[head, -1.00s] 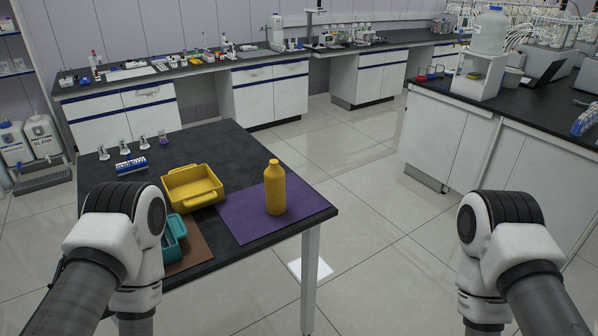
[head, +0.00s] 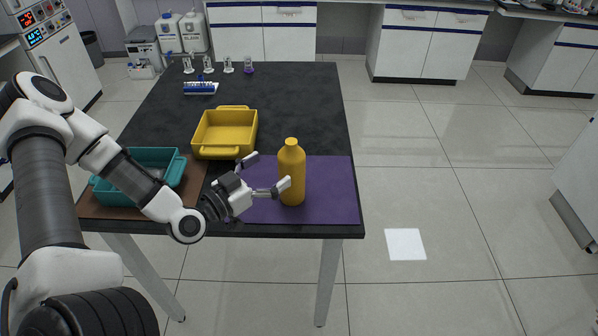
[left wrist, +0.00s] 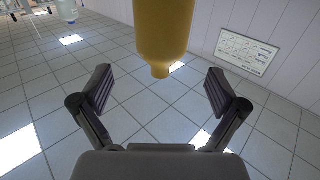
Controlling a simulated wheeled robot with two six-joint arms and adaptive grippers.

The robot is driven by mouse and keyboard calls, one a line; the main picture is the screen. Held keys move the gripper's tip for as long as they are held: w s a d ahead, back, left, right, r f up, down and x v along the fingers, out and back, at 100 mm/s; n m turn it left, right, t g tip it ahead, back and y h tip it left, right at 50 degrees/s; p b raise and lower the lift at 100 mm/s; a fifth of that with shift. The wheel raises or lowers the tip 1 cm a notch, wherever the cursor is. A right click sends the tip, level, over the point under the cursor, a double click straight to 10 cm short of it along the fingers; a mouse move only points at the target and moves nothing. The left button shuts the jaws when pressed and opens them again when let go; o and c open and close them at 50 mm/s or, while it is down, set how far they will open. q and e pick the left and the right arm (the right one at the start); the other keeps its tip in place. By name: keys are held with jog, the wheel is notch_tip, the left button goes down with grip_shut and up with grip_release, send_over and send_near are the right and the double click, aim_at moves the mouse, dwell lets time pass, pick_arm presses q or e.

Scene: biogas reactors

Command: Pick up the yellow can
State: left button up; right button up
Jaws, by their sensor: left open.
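The yellow can (head: 292,172), bottle-shaped with a narrow cap, stands upright on a purple mat (head: 330,190) near the table's front right. My left gripper (head: 267,172) is open just left of the can, its fingers pointing toward it. In the left wrist view, the can (left wrist: 165,30) appears upside down, centred beyond the gap between the open fingers (left wrist: 159,88). Nothing is between the fingertips, and I cannot tell whether either finger touches the can. My right gripper is not in view.
A yellow tray (head: 225,112) sits behind the gripper. A teal tray (head: 170,160) stands on a brown mat (head: 95,208) under my left arm. A blue rack (head: 200,88) and several small glass items stand at the back. The table's right rear is clear.

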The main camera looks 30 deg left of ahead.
aim_at(291, 157)
pick_arm(q)
jog(key=x, duration=0.4)
jog(key=f+b+x, duration=0.1)
jog(key=x, duration=0.2)
jog(key=shift+w, duration=0.1)
jog(key=shift+a+r, duration=0.1)
jog(key=c, duration=0.7)
grip_shut()
